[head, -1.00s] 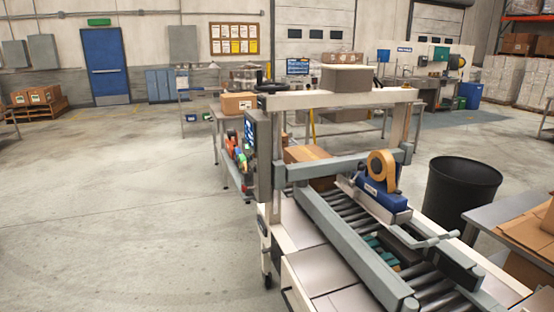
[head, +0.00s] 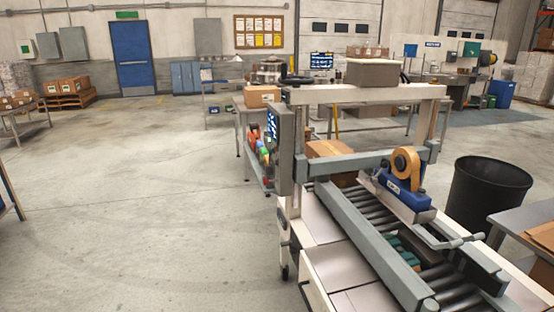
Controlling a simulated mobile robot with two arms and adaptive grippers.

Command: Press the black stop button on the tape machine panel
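The tape machine (head: 345,225) stands at the right, with a roller bed, grey side rails and a blue tape head (head: 403,192) carrying a tan tape roll (head: 406,162). Its panel (head: 286,150) is a grey upright box on the near left post, seen nearly edge-on. A lit screen (head: 272,123) shows on its left-facing side. Small red, green and blue shapes show beside it; I cannot tell whether they belong to the panel. I cannot make out the black stop button. Neither of my grippers is in view.
Open concrete floor (head: 150,200) lies left of the machine. A carton (head: 328,149) sits on its rollers. A black bin (head: 488,195) and a grey table (head: 525,215) stand at its right. A bench with a box (head: 262,96) is behind the panel.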

